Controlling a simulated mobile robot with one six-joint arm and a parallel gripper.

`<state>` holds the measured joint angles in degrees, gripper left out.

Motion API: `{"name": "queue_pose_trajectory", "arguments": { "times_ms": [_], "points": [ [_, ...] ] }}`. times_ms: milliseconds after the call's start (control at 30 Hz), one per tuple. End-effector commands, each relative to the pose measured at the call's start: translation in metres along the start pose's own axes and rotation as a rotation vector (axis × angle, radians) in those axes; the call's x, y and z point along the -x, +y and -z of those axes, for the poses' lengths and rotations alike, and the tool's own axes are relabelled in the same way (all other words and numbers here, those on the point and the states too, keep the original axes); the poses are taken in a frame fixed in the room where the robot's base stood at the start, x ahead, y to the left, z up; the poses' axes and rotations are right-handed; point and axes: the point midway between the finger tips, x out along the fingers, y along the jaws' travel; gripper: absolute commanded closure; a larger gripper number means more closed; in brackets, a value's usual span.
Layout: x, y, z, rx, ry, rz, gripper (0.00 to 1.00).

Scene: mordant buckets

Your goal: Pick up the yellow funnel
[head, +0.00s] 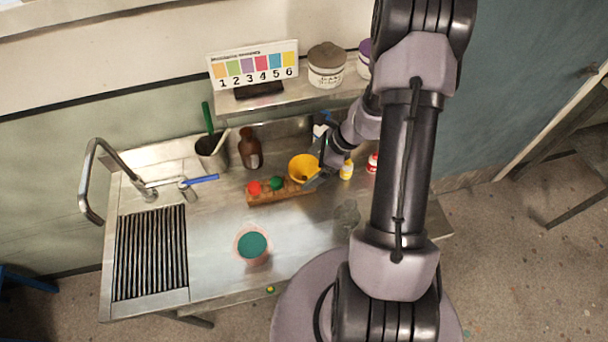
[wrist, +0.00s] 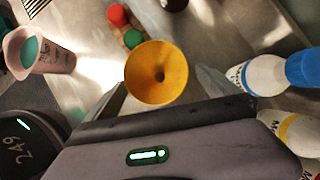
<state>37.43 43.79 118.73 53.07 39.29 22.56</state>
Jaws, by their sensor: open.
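The yellow funnel (head: 301,165) is at the right end of a wooden rack (head: 262,198) on the steel counter. In the wrist view the funnel (wrist: 157,73) shows its wide mouth and dark central hole, between the fingers of my gripper (wrist: 163,88). My gripper (head: 317,178) is open and close beside the funnel's right side in the head view. I cannot tell whether the fingers touch it. The funnel's lower part is hidden, so I cannot tell whether it rests in the rack.
Red (head: 254,187) and green (head: 277,183) pieces are at the rack. A brown bottle (head: 250,150) stands behind it and a pink cup (head: 253,246) in front. Bottles with blue (wrist: 302,68) and yellow (wrist: 298,133) markings are close right of my gripper.

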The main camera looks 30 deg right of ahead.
Motion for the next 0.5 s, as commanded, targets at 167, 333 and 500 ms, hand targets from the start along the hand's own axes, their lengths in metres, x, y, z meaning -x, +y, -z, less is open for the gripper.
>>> {"name": "queue_pose_trajectory", "arguments": {
  "times_ms": [167,333,500],
  "points": [
    [-0.033,0.006,-0.007,0.001,0.0,-0.003,0.0],
    [-0.054,0.006,-0.008,0.001,0.0,-0.001,0.0],
    [-0.053,0.005,-0.009,0.001,0.0,0.0,0.0]
  ]
}}
